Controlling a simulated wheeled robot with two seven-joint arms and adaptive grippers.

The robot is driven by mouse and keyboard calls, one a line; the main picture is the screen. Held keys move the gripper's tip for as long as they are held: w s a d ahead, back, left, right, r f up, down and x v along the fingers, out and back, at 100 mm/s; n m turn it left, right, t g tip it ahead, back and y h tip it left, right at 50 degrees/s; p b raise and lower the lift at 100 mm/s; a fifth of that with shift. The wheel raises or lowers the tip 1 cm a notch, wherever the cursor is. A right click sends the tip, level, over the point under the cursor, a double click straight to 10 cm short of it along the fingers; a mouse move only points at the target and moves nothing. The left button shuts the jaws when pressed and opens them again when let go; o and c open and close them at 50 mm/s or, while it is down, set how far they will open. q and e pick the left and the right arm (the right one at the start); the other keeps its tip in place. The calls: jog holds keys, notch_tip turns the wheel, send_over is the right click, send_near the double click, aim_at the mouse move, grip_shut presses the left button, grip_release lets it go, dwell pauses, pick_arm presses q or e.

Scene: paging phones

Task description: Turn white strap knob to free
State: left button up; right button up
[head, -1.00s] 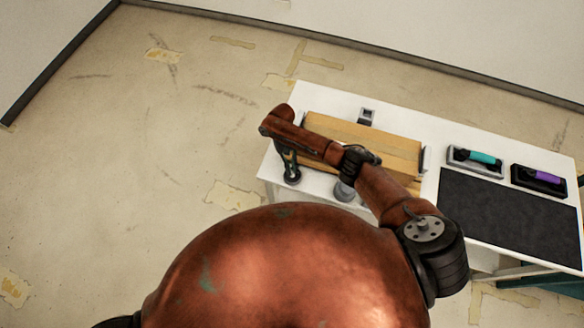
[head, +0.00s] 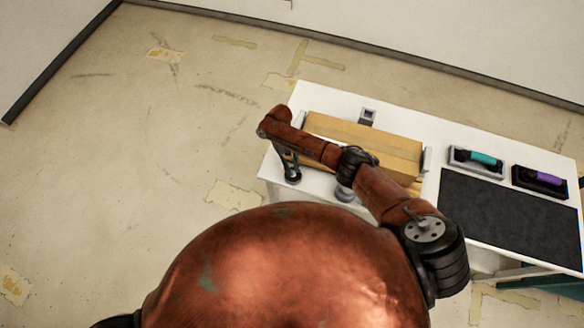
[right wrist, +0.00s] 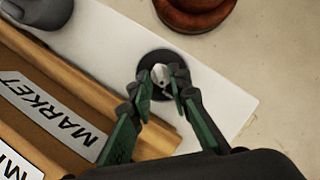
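A pale, whitish knob (right wrist: 161,75) stands on a round black base (right wrist: 158,92) on the white table top, beside a wooden tray. My right gripper (right wrist: 160,72) reaches down over it, with one dark green finger on each side of the knob. I cannot tell whether the fingertips press on the knob. In the head view my right gripper (head: 289,165) is at the table's near left corner, over the black base (head: 292,179). The knob itself is hidden there. No strap is clearly visible. My left gripper is not in view.
The wooden tray (head: 390,143) lies right beside the knob; labels, one reading MARKET (right wrist: 55,112), show in the wrist view. A grey rounded piece (head: 345,194) stands at the near edge.

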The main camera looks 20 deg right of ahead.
jog(key=shift+o, duration=0.8)
jog(key=v, duration=1.2)
